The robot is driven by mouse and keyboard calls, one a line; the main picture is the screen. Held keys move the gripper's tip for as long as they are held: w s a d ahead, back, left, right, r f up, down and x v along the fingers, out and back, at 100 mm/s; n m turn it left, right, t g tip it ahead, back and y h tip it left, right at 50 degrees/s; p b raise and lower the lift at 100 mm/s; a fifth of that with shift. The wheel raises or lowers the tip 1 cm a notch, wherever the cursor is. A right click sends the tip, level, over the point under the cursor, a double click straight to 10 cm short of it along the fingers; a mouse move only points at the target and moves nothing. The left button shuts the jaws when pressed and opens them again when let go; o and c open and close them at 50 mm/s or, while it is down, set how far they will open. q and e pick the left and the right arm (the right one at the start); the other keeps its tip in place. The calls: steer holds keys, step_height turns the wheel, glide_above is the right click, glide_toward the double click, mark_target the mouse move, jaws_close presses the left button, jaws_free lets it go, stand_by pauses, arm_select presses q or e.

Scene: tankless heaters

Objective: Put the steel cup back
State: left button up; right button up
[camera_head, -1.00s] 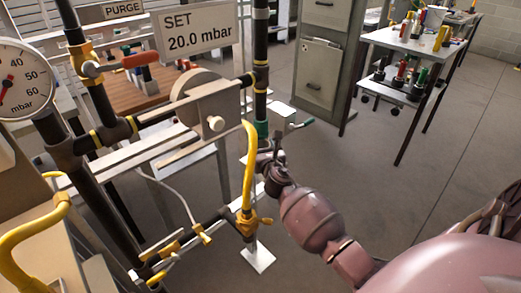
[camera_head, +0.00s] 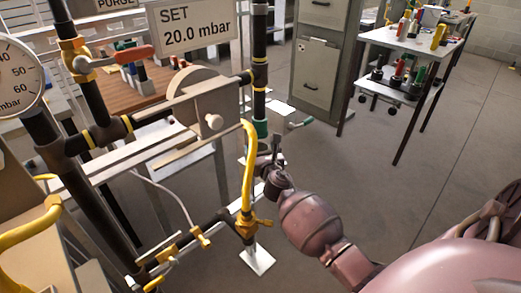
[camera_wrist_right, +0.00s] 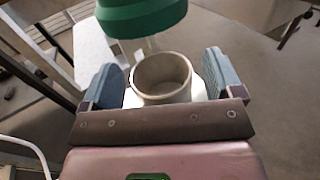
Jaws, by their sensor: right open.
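The steel cup (camera_wrist_right: 162,78) shows in the right wrist view as a round, open-topped, grey-beige cup. It sits between the two blue-grey fingers of my right gripper (camera_wrist_right: 167,82), with a gap on each side. The fingers are open. A green fitting (camera_wrist_right: 142,14) hangs just above the cup's far rim. In the head view my right gripper (camera_head: 276,152) is beside the lower end of the black pipe with the green collar (camera_head: 261,128); the cup is hard to make out there. My left gripper is not in view.
A yellow bent pipe (camera_head: 248,170) stands close left of my right gripper. The pressure gauge (camera_head: 18,82), the red-handled valve (camera_head: 120,54) and the set-pressure sign (camera_head: 194,24) are at left. A grey cabinet (camera_head: 316,75) and white cart (camera_head: 405,40) stand behind. The floor at right is clear.

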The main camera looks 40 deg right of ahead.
steer(key=shift+r, duration=0.1)
steer(key=shift+r, duration=0.2)
steer(key=s+a+f+m+g+y, duration=0.2)
steer(key=s+a+m, duration=0.3)
steer(key=s+m, duration=0.5)
steer(key=s+a+f+m+g+y+p, duration=0.1)
steer(key=s+a+f+m, duration=0.4)
steer(key=s+m, duration=0.5)
steer(key=s+a+f+m+g+y, duration=0.3)
steer(key=s+a+m, duration=0.4)
steer(key=s, duration=1.2)
steer(key=shift+s+f+m+y+p, duration=0.35)
steer(key=shift+f+m+y, duration=0.2)
steer(key=shift+m, duration=1.05)
steer(key=shift+d, duration=0.1)
